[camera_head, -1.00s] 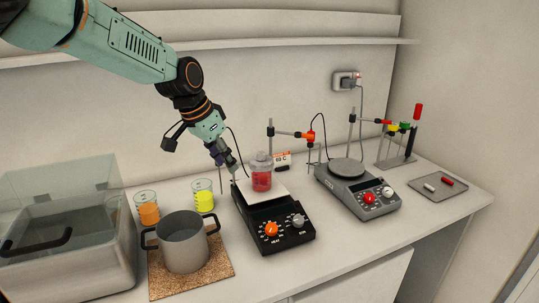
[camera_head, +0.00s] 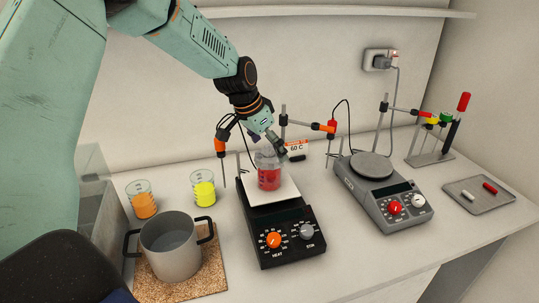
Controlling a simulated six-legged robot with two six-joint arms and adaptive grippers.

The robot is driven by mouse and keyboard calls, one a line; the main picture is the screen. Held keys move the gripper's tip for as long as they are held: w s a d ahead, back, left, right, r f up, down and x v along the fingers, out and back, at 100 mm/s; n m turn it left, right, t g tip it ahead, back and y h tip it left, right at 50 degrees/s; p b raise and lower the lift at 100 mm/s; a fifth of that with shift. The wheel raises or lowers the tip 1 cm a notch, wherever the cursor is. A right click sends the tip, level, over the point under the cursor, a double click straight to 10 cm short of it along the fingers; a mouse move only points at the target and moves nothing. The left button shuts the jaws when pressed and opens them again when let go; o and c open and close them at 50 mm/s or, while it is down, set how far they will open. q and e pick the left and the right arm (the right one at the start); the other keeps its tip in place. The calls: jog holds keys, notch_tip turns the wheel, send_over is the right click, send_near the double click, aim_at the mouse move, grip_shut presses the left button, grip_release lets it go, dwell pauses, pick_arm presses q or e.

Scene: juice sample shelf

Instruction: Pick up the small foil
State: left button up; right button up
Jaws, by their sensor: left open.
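No foil can be made out clearly. A clear beaker of red liquid (camera_head: 269,180) stands on the white top of a black hot plate (camera_head: 282,236). My left gripper (camera_head: 277,150) is open, pointing down at the beaker's upper rim in the picture. It covers part of the rim, so I cannot tell whether a foil sits there or whether the fingers touch the glass. My right gripper is not in view.
A grey pot (camera_head: 170,250) stands on a cork mat (camera_head: 205,285), with beakers of orange liquid (camera_head: 142,204) and yellow liquid (camera_head: 204,193) behind. A grey stirrer (camera_head: 385,198), clamp stands and a small tray (camera_head: 498,197) stand to the right. The front counter strip is clear.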

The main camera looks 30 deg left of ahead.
pick_arm(q)
jog(key=shift+w, duration=0.1)
jog(key=shift+a, duration=0.1)
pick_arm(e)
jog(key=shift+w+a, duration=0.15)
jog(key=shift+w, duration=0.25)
pick_arm(q)
jog(key=shift+s+r, duration=0.15)
jog(key=shift+s, duration=0.2)
jog(key=c, duration=0.9)
jog(key=shift+c, duration=0.8)
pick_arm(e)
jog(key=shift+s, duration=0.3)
pick_arm(q)
jog(key=shift+c, duration=0.4)
